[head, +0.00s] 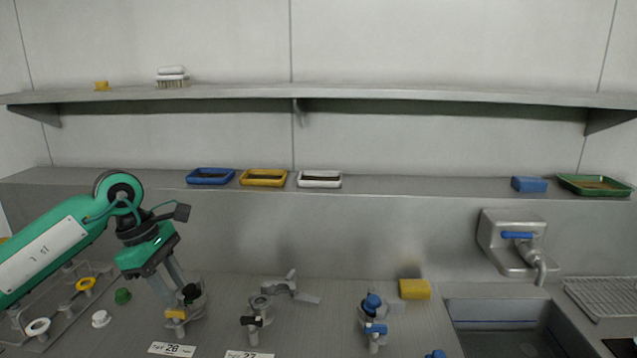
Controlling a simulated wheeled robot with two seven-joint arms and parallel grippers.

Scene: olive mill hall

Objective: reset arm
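My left arm comes in from the left, green and black. Its gripper (181,296) points down over the worktop, with two grey fingers apart and a gap between them. The fingertips are right at a metal valve fitting with a yellow handle (175,313) and a black part; they overlap it in the picture, and I cannot tell whether they touch it. No object shows held between the fingers. My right gripper is not in view.
A dismantled fitting (283,289) and a blue-handled valve (374,330) stand on the worktop, with a yellow sponge (415,289) behind. A sink (505,326) is at right. A rack with rings (60,318) is at left. Small trays (263,184) line the ledge under a shelf (400,95).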

